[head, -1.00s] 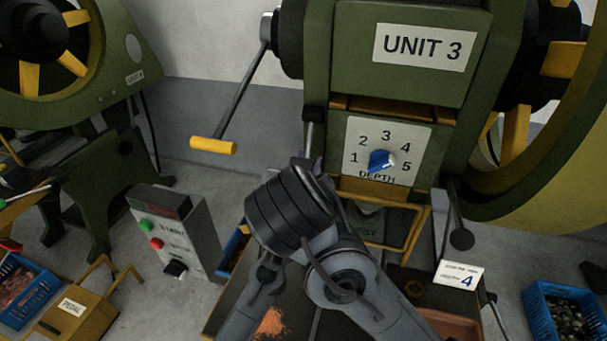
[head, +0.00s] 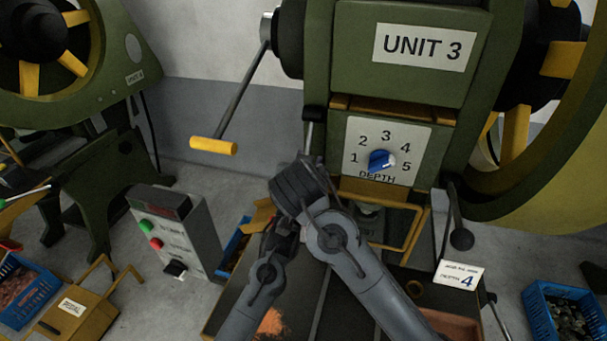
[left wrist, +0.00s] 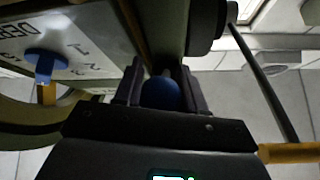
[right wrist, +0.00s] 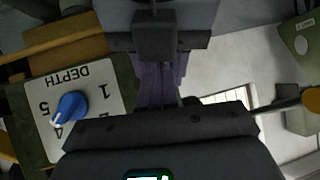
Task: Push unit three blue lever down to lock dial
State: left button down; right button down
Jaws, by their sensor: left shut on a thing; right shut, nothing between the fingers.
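The Unit 3 press (head: 420,75) carries a white depth plate with a blue dial (head: 381,160); its pale end points between 4 and 5. The dial also shows in the right wrist view (right wrist: 70,106) and left wrist view (left wrist: 45,60). The blue lever's round knob (left wrist: 160,93) sits between my left gripper's fingers (left wrist: 160,88), which are shut on it.
A yellow-handled crank (head: 213,146) hangs left of the press. A grey control box (head: 175,235) stands at lower left. A black-knobbed lever (head: 461,238) and a card marked 4 (head: 460,275) are at right. A blue crate (head: 562,315) is on the floor.

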jog(key=shift+w+f, duration=0.1)
jog(key=shift+w, duration=0.05)
pick_arm(q)
jog(key=shift+d, duration=0.25)
jog(key=shift+s+r, duration=0.1)
jog(key=shift+r, duration=0.1)
pick_arm(e)
jog(key=shift+w+d+f, duration=0.35)
jog(key=shift+w+f, duration=0.3)
pick_arm(q)
jog(key=c, duration=1)
grip_release()
jog(key=shift+c, duration=0.2)
jog(key=o, duration=0.4)
jog(key=shift+a, duration=0.25)
jog(key=shift+c, duration=0.2)
jog(key=shift+f, duration=0.1)
pick_arm(e)
jog(key=shift+a+r, duration=0.15)
jog(key=shift+a, duration=0.15)
jog(key=shift+s, duration=0.1)
